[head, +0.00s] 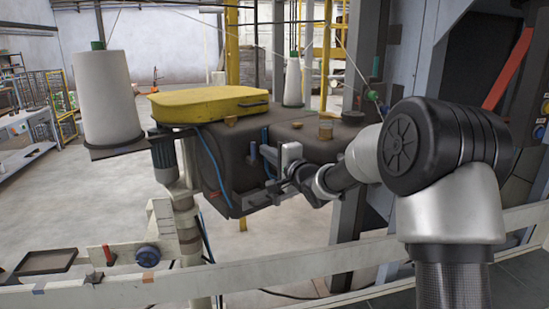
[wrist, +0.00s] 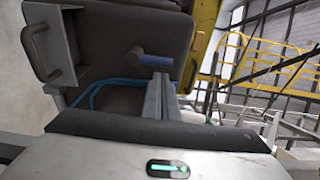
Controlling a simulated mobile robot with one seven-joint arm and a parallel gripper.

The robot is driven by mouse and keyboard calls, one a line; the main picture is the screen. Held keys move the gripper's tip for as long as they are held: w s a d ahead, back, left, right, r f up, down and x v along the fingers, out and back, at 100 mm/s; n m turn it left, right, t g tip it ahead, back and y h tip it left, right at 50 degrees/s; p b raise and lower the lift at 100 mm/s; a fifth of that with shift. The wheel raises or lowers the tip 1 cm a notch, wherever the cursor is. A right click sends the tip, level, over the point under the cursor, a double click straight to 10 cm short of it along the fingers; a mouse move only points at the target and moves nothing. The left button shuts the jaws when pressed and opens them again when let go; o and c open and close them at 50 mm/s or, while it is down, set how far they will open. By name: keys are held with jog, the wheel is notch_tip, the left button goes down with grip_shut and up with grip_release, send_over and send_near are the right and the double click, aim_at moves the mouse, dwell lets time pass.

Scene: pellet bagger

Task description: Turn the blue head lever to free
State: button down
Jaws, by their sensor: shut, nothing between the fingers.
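The blue head lever (wrist: 154,63) sticks out to the right from its round pivot on the dark machine head (wrist: 105,35) in the wrist view. In the head view a small upright blue piece (head: 266,138), which looks like the lever, stands on the front of the dark head. My gripper (wrist: 160,82) is shut and empty. In the wrist view its fingertips lie just below the lever and overlap its lower edge; I cannot tell whether they touch it. My gripper (head: 268,181) is small and partly hidden against the head in the head view.
A yellow cover (head: 208,104) lies on top of the head. Blue cables (wrist: 88,92) curve beside my fingers. A brown handle (wrist: 42,55) sits at the left. A white rail (head: 350,256) crosses in front. A large white cone (head: 106,98) stands at the left.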

jog(key=shift+x, duration=1.35)
jog(key=shift+s+a+n+b, duration=0.3)
jog(key=shift+n+b, duration=0.4)
jog(key=shift+n, duration=0.2)
jog(key=n+b, duration=0.2)
jog(key=s+a+n+b, duration=0.1)
jog(key=n+b, duration=0.1)
jog(key=a+n+y+b, duration=0.1)
jog(key=n, duration=0.1)
jog(key=shift+s+a+f+n+t+b, duration=0.15)
jog(key=shift+s+n+t+b, duration=0.15)
jog(key=shift+b, duration=0.1)
jog(key=n+b, duration=0.1)
jog(key=n, duration=0.1)
jog(key=a+n+b, duration=0.1)
jog(key=n, duration=0.1)
jog(key=s+f+n+y+b, duration=0.1)
jog(key=shift+s+a+n, duration=0.1)
jog(key=shift+a+n, duration=0.2)
jog(key=shift+n, duration=0.1)
jog(key=shift+a+b, duration=0.1)
jog(key=shift+b, duration=0.3)
jog(key=shift+s+f, duration=0.1)
jog(key=shift+s, duration=0.1)
